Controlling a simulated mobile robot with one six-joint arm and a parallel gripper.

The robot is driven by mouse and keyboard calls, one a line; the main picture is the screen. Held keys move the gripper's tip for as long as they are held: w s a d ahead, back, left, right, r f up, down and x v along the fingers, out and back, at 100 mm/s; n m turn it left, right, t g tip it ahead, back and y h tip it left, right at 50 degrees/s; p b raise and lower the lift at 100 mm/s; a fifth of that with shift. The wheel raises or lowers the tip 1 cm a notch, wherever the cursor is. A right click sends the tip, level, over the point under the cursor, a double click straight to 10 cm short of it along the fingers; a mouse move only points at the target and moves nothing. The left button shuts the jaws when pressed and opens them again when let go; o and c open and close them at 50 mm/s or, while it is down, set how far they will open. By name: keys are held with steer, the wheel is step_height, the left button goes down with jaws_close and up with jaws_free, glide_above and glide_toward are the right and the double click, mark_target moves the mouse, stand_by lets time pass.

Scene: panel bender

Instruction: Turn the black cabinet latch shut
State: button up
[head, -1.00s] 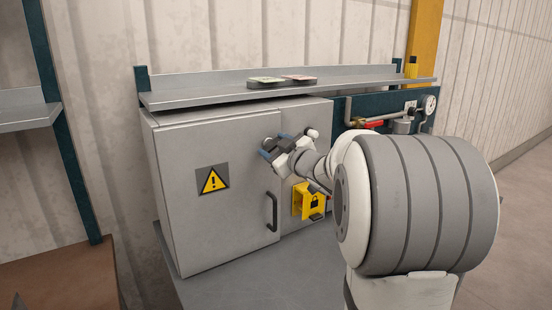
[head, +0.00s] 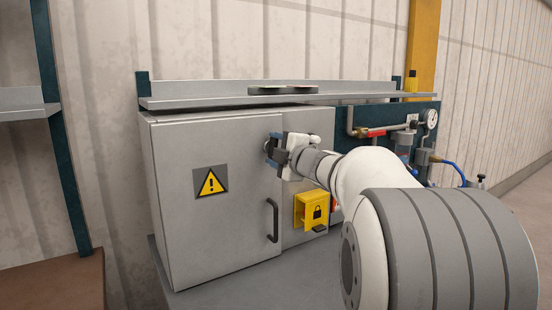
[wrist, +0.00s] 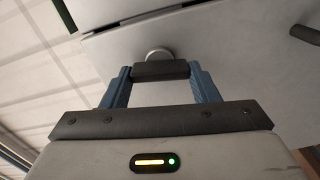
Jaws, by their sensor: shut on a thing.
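The grey cabinet (head: 225,235) stands with its door front facing me. In the wrist view the black latch (wrist: 160,71) is a short dark bar on a round grey boss (wrist: 158,54), set on the cabinet door (wrist: 120,52). My gripper (wrist: 160,75) is shut on the latch, with one blue finger at each end of the bar. In the head view my gripper (head: 272,149) is at the upper right of the door, and it hides the latch there.
A shelf (head: 210,103) runs just above the cabinet. Pipes with a red valve handle (head: 371,133) and a gauge (head: 429,118) are at the right.

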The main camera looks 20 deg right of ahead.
steer(key=shift+f+n+b, duration=0.15)
steer(key=shift+n+b, duration=0.35)
steer(key=shift+n, duration=0.4)
steer(key=o, duration=1)
steer(key=s, duration=0.2)
steer(key=s+d, duration=0.1)
steer(key=s, duration=0.4)
steer(key=shift+s+d, duration=0.25)
steer(key=shift+s, duration=0.05)
